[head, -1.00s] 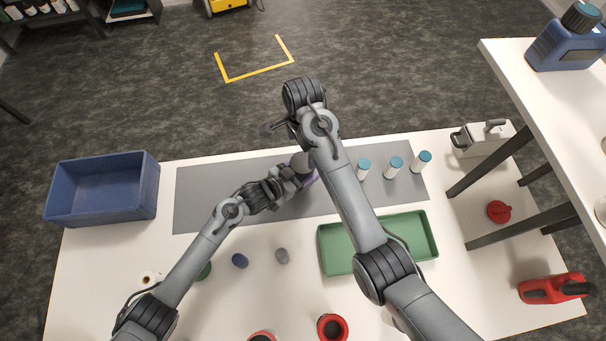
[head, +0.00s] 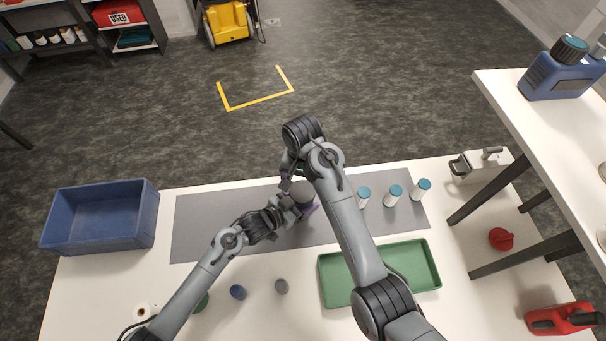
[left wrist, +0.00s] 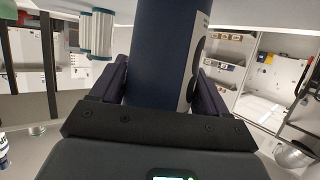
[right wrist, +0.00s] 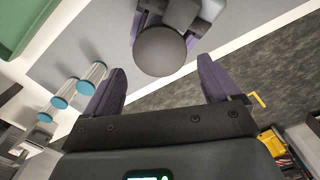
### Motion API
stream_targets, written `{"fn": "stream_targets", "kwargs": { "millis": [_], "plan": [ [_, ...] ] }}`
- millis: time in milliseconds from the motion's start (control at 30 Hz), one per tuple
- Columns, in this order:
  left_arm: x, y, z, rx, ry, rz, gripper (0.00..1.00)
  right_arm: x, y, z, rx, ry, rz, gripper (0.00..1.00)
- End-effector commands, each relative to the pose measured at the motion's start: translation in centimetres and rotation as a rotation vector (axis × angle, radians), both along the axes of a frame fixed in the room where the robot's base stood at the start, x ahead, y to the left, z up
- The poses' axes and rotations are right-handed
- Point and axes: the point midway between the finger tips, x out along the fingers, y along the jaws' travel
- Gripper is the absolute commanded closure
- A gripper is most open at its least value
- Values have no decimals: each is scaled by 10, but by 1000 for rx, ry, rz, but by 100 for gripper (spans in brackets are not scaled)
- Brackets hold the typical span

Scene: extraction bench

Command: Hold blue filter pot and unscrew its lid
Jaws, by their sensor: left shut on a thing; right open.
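The blue filter pot (left wrist: 165,55) is a dark blue cylinder with a pale label, filling the middle of the left wrist view between my left fingers. My left gripper (left wrist: 158,85) is shut on its body. Its round grey lid (right wrist: 160,50) faces the right wrist camera; in the head view the lid (head: 302,192) shows above the grey mat, and the pot body is mostly hidden. My right gripper (right wrist: 160,88) is open and empty, with the lid beyond its fingertips and apart from them. In the head view my right arm partly covers that gripper.
A green tray (head: 432,265) lies in front, a blue crate (head: 100,218) at left. Loose blue (head: 237,292) and grey (head: 281,286) round pieces lie near the front.

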Motion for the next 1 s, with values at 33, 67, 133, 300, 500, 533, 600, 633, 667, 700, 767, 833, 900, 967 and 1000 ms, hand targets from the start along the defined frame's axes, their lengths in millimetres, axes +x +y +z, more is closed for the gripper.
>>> {"fn": "stream_targets", "kwargs": {
  "millis": [33,67,133,300,500,533,600,633,667,700,767,833,900,967,1000],
  "plan": [
    [0,0,0,1,1,0,100,0,-1,-8,-1,2,-1,11],
    [0,0,0,1,1,0,100,0,-1,-12,-2,3,-2,11],
    [0,0,0,1,0,1,100,0,-1,-22,-3,1,-1,11],
    [0,0,0,1,1,0,100,0,-1,-42,-2,1,-3,11],
    [0,0,0,1,1,0,100,0,0,-56,-1,0,-3,11],
    [0,0,0,1,1,0,100,0,0,-57,-1,0,-3,11],
    [0,0,0,1,1,0,100,0,0,-58,-1,0,-3,11],
    [0,0,0,1,1,0,100,0,0,-59,-1,0,-3,11],
    [0,0,0,1,1,0,100,0,0,-59,-1,-1,-3,11],
    [0,0,0,1,1,0,100,0,0,-59,-1,-1,-3,11],
    [0,0,0,1,1,0,100,0,-1,-59,-1,-1,-3,11],
    [0,0,0,1,1,0,100,0,-1,-59,-1,-1,-4,11],
    [0,0,0,1,1,0,100,0,-1,-59,-1,-1,-4,18],
    [0,0,0,1,1,0,100,0,-1,-59,-1,-1,-4,28],
    [0,0,0,1,1,0,100,0,-1,-58,-1,-1,-4,34]
  ]
}}
